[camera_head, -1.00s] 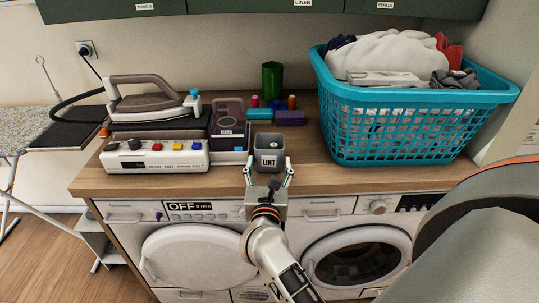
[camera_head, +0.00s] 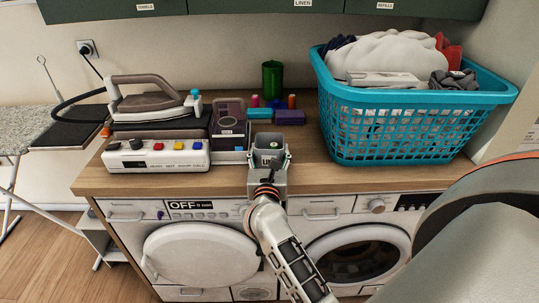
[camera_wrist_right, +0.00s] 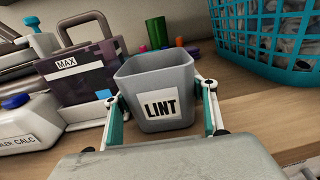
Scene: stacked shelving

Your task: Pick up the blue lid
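Several small blue parts could be the lid, and I cannot tell which is meant. A light-blue cap (camera_head: 195,92) tops the iron's front, also in the wrist view (camera_wrist_right: 31,21). A blue knob (camera_head: 197,145) sits on the white control box. A small blue piece (camera_head: 240,149) is at the dark MAX box's front edge. My right gripper (camera_head: 271,160) has its fingers spread on either side of the grey LINT bin (camera_wrist_right: 160,82); contact with its walls is unclear. My left gripper is not in view.
The iron (camera_head: 145,94) stands behind the white control box (camera_head: 130,158). A purple block (camera_head: 290,117), teal block (camera_head: 259,113) and green cup (camera_head: 272,75) are behind the bin. A teal laundry basket (camera_head: 400,130) fills the right. Washers stand below the counter.

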